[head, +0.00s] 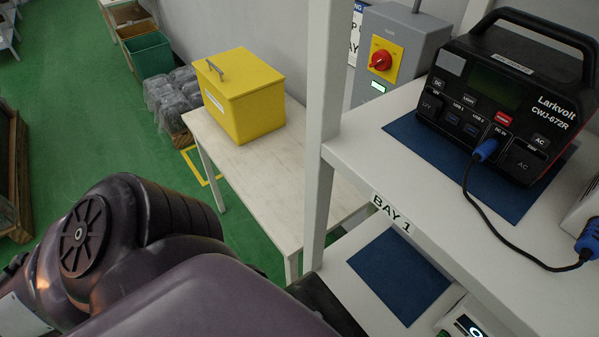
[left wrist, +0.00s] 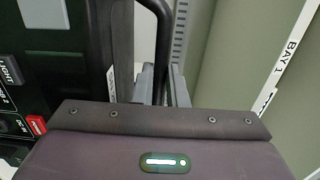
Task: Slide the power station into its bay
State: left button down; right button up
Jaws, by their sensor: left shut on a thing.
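My left gripper (left wrist: 165,75) is shut on the dark handle (left wrist: 158,25) of a power station (left wrist: 60,60). The front panel of this station, with a grey pad, a dark screen and a red button, fills the left of the wrist view. A blue mat (head: 400,275) lies bare on the lower shelf, under the BAY 1 label (head: 390,212). My right gripper is not in view.
Another power station (head: 510,90), with a blue plug and cable, stands on the upper shelf's mat (head: 420,140). A white post (head: 325,120) borders the shelves. A yellow box (head: 242,95) sits on a pale table (head: 255,170). A switch box (head: 395,55) is behind.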

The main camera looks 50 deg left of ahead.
pick_arm(q)
jog(key=w, duration=0.3)
jog(key=shift+w+r+b, duration=0.2)
jog(key=shift+b, duration=0.2)
jog(key=w+d+f+b, duration=0.1)
jog(key=w+f+b, duration=0.2)
jog(key=w+b, duration=1.1)
jog(key=shift+w, duration=7.85)
jog(key=shift+f, duration=0.65)
